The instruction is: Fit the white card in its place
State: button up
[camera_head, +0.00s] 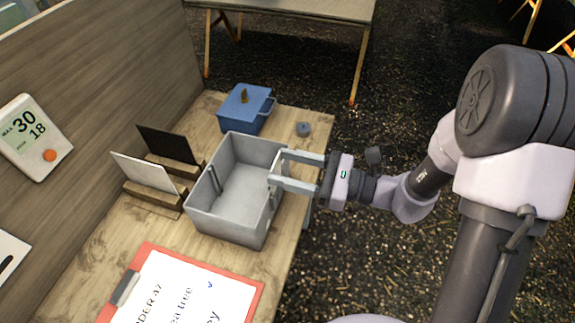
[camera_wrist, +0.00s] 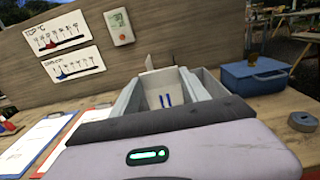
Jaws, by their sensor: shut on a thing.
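My gripper (camera_head: 278,168) is at the right wall of a grey bin (camera_head: 222,220), its two fingers well apart. In the wrist view a white card (camera_wrist: 164,87) with two blue bars spans between the fingertips, and my gripper is shut on it. In the head view the card is nearly edge-on, and its height against the bin wall is hard to tell. Left of the bin, a plain white panel (camera_head: 143,172) leans in a wooden stand (camera_head: 152,196). A black panel (camera_head: 166,144) leans in a second wooden stand (camera_head: 188,168) behind it.
A red clipboard (camera_head: 252,292) lies in front. A wooden partition (camera_head: 100,85) bounds the table's left side. The bin looks largely empty.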

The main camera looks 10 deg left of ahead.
jog(key=shift+f+b, duration=1.1)
jog(key=shift+f, duration=0.2)
jog(key=o, duration=1.4)
jog(key=shift+r, duration=0.1)
jog(key=d+p, duration=0.1)
jog(key=d, duration=0.4)
jog(key=s+d+p, duration=0.1)
jog(key=d, duration=0.5)
jog(key=d+p, duration=0.2)
jog(key=d, duration=0.4)
jog(key=shift+s+d, duration=0.2)
